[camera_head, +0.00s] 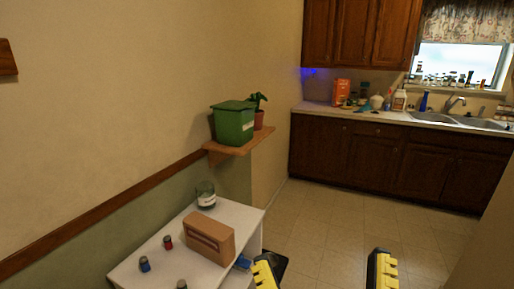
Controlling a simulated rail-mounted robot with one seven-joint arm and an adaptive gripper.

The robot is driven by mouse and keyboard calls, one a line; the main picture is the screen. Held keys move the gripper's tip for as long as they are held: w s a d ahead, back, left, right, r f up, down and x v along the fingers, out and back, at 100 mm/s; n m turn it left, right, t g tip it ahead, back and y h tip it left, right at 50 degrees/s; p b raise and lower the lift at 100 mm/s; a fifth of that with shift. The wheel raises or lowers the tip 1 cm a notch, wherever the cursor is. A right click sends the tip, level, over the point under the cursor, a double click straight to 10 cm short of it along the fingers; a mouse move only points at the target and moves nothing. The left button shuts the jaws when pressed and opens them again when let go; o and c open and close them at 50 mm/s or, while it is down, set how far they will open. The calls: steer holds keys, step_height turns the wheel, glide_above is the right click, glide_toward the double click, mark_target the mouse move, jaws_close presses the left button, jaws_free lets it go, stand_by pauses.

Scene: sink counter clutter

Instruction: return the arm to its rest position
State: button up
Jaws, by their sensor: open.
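My gripper (325,272) shows at the bottom edge of the head camera view, right of the white table. Its two yellow-and-black fingers stand wide apart, with only tiled floor visible between them. It is open and empty. The rest of my arm is out of view below the picture.
A white table (232,217) at lower left holds a brown box (208,238), a glass jar (205,194) and several small jars. A wall shelf (240,147) above bears a green bin (233,123) and a potted plant (258,112). The tiled floor (330,225) is clear toward the sink counter (380,117).

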step_height(320, 180, up, 37)
steer(key=m+p, duration=0.1)
steer(key=p, duration=3.7)
steer(key=shift+d+f+m, duration=0.15)
steer(key=shift+m, duration=0.15)
steer(key=shift+f, duration=0.1)
